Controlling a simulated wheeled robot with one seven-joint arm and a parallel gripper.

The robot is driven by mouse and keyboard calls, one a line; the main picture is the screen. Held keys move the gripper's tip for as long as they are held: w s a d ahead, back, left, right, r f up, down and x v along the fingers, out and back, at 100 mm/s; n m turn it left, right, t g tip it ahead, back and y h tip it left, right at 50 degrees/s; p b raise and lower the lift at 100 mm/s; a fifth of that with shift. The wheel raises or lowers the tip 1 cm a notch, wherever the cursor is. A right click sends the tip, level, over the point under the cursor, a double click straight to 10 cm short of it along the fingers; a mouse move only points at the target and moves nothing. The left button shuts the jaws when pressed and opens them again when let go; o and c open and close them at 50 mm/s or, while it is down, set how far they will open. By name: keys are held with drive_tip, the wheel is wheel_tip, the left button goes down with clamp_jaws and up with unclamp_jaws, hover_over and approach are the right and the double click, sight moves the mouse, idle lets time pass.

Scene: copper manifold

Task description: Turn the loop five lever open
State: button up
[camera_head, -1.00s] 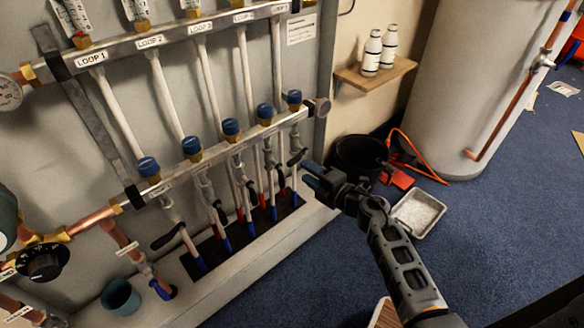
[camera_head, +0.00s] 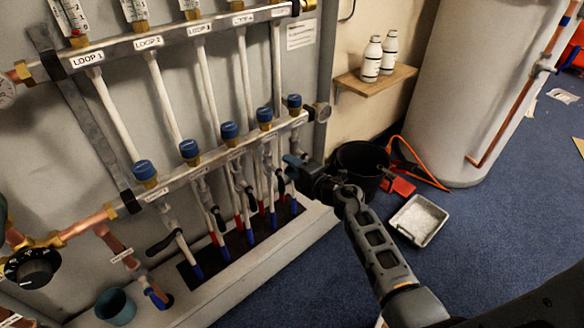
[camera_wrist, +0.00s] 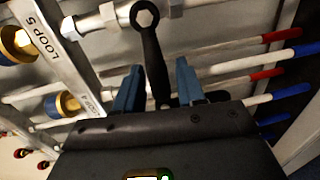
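The loop five lever (camera_wrist: 153,60) is a black handle in the wrist view, hanging from a hub on a valve beside the "LOOP 5" label (camera_wrist: 44,40). It lies roughly crosswise to its pipe. My gripper (camera_wrist: 158,70) is open, with one blue-grey finger on each side of the handle. Gaps show between the handle and both fingers; its lower end runs down behind the gripper body. In the head view my gripper (camera_head: 290,164) is at the right end of the lower manifold bar (camera_head: 215,152), below the last blue cap (camera_head: 294,101), and largely hides the lever there.
Other black levers, such as loop one's (camera_head: 163,244), hang along the row to the left, close to several pipes. A black bucket (camera_head: 358,165) and a grey tray (camera_head: 418,220) stand on the floor to the right. A shelf (camera_head: 375,80) holds two white bottles.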

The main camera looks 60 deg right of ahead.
clamp_jaws()
drive_tip(key=shift+a+f, duration=0.1)
idle(0.4)
